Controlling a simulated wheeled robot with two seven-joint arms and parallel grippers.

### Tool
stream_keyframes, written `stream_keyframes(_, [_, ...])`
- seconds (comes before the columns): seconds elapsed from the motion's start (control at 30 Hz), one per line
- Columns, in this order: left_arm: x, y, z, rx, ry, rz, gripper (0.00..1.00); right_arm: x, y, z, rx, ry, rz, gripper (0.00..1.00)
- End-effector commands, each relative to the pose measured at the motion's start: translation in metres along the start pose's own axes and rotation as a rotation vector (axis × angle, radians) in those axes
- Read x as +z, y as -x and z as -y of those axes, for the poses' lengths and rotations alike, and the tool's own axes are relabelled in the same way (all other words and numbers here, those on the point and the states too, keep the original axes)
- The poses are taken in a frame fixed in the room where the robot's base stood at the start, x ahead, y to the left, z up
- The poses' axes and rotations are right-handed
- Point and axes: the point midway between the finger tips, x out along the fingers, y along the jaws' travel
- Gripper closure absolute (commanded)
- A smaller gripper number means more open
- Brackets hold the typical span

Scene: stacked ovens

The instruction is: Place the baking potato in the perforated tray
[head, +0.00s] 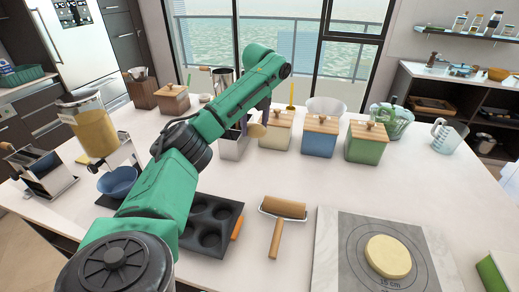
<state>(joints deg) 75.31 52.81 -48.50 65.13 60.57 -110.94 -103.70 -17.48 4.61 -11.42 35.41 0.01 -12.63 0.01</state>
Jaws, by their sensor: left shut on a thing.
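My left arm reaches across the counter, and its gripper (257,119) is small and partly hidden by its own wrist. It is shut on a tan rounded thing that looks like the baking potato (257,131), held low in front of the wooden-lidded canisters. Just left of it stands a shiny metal container (232,149), partly covered by my arm. It may be the perforated tray, but I cannot make out holes. The potato appears beside the container's right edge; I cannot tell whether it touches it. My right gripper is not in view.
Canisters with wooden lids, including a blue one (319,140) and a green one (367,146), stand right of the gripper. A dark muffin tin (227,212), a rolling pin (283,208) and dough (388,256) on a mat lie nearer. The counter's middle right is clear.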

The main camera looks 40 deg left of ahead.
Motion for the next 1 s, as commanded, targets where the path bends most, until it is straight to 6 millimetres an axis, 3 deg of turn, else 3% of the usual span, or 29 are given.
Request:
stream_keyframes(0.5, [-0.014,-0.110,0.000,0.002,0.000,-0.001,0.88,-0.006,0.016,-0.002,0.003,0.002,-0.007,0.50])
stream_keyframes(0.8, [-0.021,-0.157,0.000,0.002,0.001,0.000,0.88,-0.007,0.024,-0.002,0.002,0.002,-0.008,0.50])
stream_keyframes(1.0, [-0.021,-0.163,0.001,-0.001,0.001,0.001,0.88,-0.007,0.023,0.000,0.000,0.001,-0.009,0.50])
